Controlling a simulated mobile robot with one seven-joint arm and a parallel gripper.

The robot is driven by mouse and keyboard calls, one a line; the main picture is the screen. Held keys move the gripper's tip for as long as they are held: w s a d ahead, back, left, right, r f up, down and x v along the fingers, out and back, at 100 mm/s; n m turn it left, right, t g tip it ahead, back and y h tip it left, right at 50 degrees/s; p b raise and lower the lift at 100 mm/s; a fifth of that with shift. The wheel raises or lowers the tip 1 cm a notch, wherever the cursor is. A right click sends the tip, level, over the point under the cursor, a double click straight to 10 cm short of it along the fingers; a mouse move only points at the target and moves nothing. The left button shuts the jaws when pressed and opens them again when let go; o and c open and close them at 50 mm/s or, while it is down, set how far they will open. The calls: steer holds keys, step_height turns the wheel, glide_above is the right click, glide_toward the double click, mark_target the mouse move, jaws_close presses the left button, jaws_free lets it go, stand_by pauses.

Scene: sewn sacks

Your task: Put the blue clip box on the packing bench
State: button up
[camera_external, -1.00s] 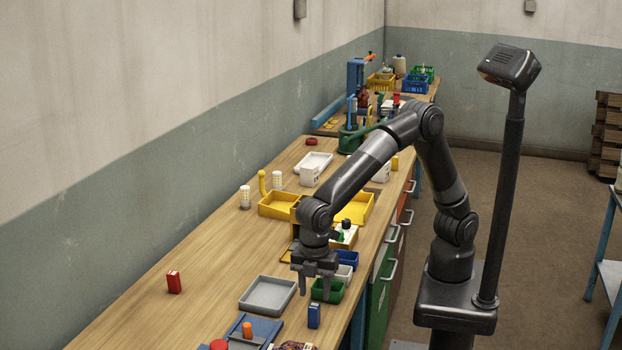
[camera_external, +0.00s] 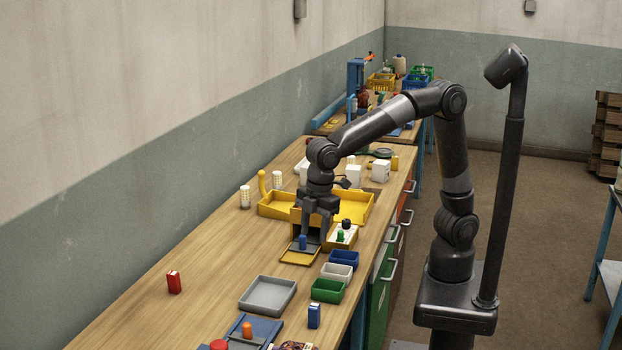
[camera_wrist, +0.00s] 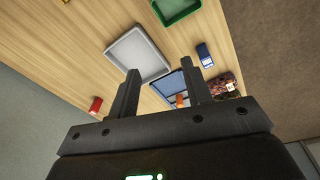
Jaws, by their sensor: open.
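A small upright blue box with a white label (camera_external: 314,316), which looks like the blue clip box, stands on the near end of the long wooden bench (camera_external: 215,265). It also shows in the wrist view (camera_wrist: 205,55), beyond my fingers. My gripper (camera_external: 316,222) is open and empty, pointing down over the yellow trays, well beyond the box along the bench. Its two fingers stand apart in the wrist view (camera_wrist: 160,80). A small blue object (camera_external: 303,242) is by the fingertips; I cannot tell whether they touch. Which bench is the packing bench is unclear.
A grey tray (camera_external: 267,294), a green bin (camera_external: 327,290), a white bin (camera_external: 337,272) and a blue bin (camera_external: 344,259) stand near the box. A farther bench holds crates (camera_external: 381,81).

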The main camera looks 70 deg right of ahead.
steer(key=s+d+r+m+t, duration=0.15)
steer(key=d+m, duration=0.25)
steer(key=d, duration=0.7)
steer(key=s+d+r+m+t, duration=0.1)
steer(key=d+r+m, duration=0.2)
steer(key=d, duration=0.7)
steer(key=s+d+f+m+t, duration=0.2)
steer(key=s+d+m, duration=0.5)
steer(key=s+d, duration=0.3)
steer(key=d, duration=0.3)
steer(key=shift+d+f+h, duration=0.3)
steer(key=shift+d+f, duration=0.05)
